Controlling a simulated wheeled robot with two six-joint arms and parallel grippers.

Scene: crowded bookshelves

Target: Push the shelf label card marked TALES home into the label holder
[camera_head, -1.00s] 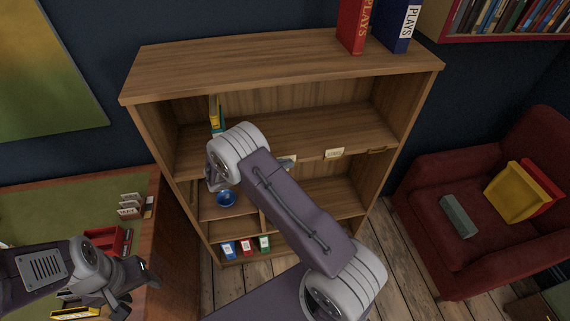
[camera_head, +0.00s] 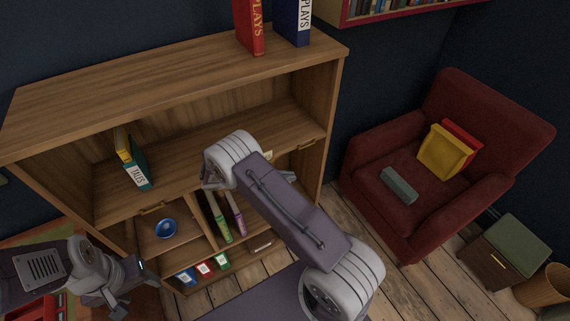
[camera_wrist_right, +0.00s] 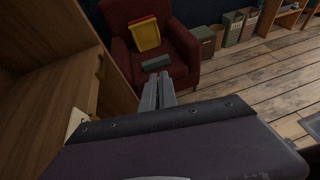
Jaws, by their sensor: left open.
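A cream label card (camera_head: 268,155) shows at the shelf's front edge, partly hidden by my right arm; its lettering is unreadable. A cream card (camera_wrist_right: 75,122) also shows at the shelf edge at left in the right wrist view. A brass label holder (camera_head: 307,146) sits right of the card; another (camera_head: 152,208) is at the left. A teal book (camera_head: 137,175) carries TALES on its spine. My right gripper (camera_wrist_right: 158,88) looks shut and empty, pointing toward the armchair; its tips (camera_head: 290,177) peek out behind my arm. My left gripper (camera_head: 138,285) is open, at lower left.
The bookcase (camera_head: 190,75) holds a blue bowl (camera_head: 165,228) and several books in lower compartments. Red (camera_head: 249,28) and blue (camera_head: 292,20) PLAYS books stand on top. A red armchair (camera_head: 440,160) is at right. Bare wooden floor (camera_head: 340,225) lies between.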

